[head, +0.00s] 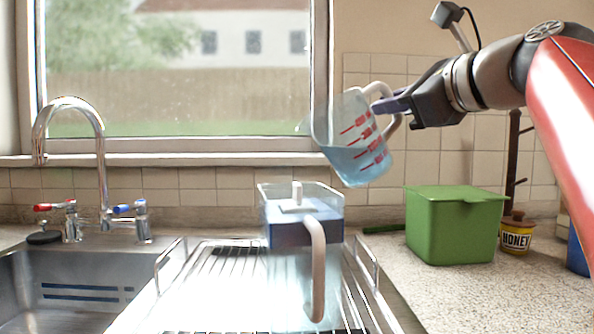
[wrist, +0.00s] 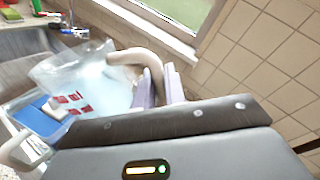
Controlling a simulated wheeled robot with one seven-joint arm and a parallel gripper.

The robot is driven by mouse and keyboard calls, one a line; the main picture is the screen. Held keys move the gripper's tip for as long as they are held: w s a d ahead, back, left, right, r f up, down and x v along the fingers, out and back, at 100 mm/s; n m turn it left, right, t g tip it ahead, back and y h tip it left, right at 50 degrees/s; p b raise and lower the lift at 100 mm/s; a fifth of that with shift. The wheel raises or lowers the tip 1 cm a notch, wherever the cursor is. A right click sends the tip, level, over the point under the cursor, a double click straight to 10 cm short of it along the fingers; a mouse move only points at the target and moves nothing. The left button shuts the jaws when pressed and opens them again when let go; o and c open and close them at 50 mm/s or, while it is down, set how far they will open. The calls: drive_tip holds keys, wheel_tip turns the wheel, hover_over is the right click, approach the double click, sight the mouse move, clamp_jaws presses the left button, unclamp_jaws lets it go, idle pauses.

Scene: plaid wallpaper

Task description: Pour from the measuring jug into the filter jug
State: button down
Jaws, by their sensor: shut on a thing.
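The measuring jug (head: 355,140) is clear with red markings and holds pale blue liquid. My gripper (head: 385,103) is shut on the measuring jug's handle. In the wrist view the measuring jug (wrist: 95,85) and its pale handle show in front of my gripper (wrist: 160,88). The filter jug (head: 290,265) stands upright on the draining board, clear with a blue inner part and a pale handle facing me. No stream of liquid is visible between the jugs.
A metal sink (head: 70,290) with a tap (head: 100,150) is at the left. The draining rack (head: 215,285) has raised wire sides. A green box (head: 452,225) and a honey pot (head: 515,235) stand on the counter at the right. A window is behind.

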sight(365, 89)
drive_tip(key=shift+s+a+r+n, duration=0.25)
drive_tip(key=shift+a+r, duration=0.2)
drive_tip(key=shift+r, duration=0.25)
drive_tip(key=shift+a+f+n, duration=0.15)
drive_tip(key=shift+a+n, duration=0.05)
drive_tip(key=shift+n, duration=0.15)
drive_tip(key=shift+s+a+r+n+h, duration=0.15)
drive_tip(key=shift+a+r+n+h, duration=0.15)
drive_tip(key=shift+a+n, duration=0.35)
drive_tip(key=shift+s+a+r+n, duration=0.2)
drive_tip(key=shift+a+n, duration=0.1)
drive_tip(key=shift+n, duration=0.25)
drive_tip(key=shift+s+a+r+n+h+b, duration=0.15)
drive_tip(key=shift+a+n+h+b, duration=0.2)
drive_tip(key=shift+a+n, duration=0.4)
idle(3.4)
drive_tip(key=shift+s+a+r+n, duration=0.15)
drive_tip(key=shift+a+r+n, duration=0.2)
drive_tip(key=shift+a, duration=0.05)
idle(1.2)
